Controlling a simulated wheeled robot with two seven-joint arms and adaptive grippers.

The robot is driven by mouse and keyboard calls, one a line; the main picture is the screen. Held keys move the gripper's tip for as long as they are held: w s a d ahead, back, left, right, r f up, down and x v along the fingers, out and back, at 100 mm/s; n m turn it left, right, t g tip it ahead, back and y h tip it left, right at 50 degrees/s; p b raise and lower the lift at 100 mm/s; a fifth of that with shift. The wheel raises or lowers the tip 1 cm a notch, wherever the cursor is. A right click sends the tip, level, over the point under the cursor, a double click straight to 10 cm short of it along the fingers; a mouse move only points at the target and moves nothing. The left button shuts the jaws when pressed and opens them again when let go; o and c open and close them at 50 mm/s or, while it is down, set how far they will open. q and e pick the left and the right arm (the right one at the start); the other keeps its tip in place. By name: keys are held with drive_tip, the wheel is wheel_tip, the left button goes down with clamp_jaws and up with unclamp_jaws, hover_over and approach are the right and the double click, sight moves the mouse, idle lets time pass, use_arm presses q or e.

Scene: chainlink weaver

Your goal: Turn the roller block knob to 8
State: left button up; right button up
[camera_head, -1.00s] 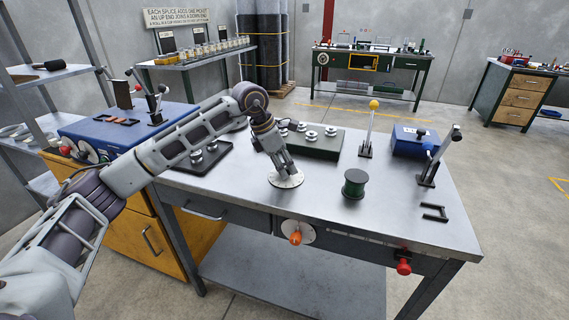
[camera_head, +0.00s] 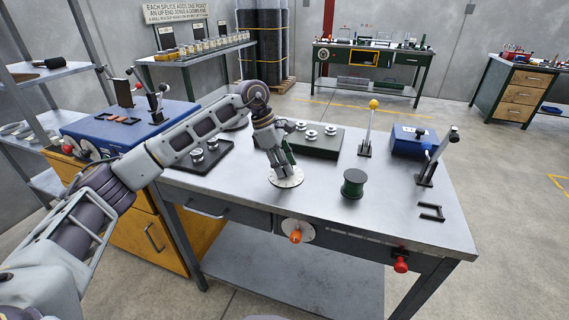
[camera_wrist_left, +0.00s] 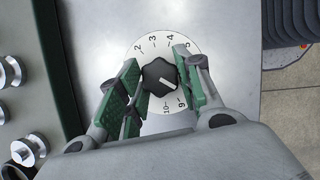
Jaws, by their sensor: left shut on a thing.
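The roller block knob is a black lobed knob (camera_wrist_left: 159,77) on a round white dial (camera_wrist_left: 151,46) on the workbench top. The dial also shows under the gripper in the head view (camera_head: 289,181). The numbers 2, 3, 4 and 5 show at its far side, and 9 and 10 at its near side. The right finger hides the numbers between. A pale mark on the knob points to the lower right, toward the 9 side. My left gripper (camera_head: 283,170) comes down from above, its green-padded fingers (camera_wrist_left: 159,84) shut on the knob from both sides. My right gripper is out of view.
A dark green spool (camera_head: 354,184) stands right of the dial, and a yellow-tipped lever (camera_head: 369,130) behind it. A dark green block with metal rollers (camera_head: 320,147) lies behind the gripper. An orange knob (camera_head: 296,236) is on the bench front. The bench top is clear around the spool.

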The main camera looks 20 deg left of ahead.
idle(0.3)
use_arm(q)
drive_tip(key=o, duration=1)
drive_tip(key=shift+r, duration=0.1)
drive_tip(key=shift+v, duration=5.9)
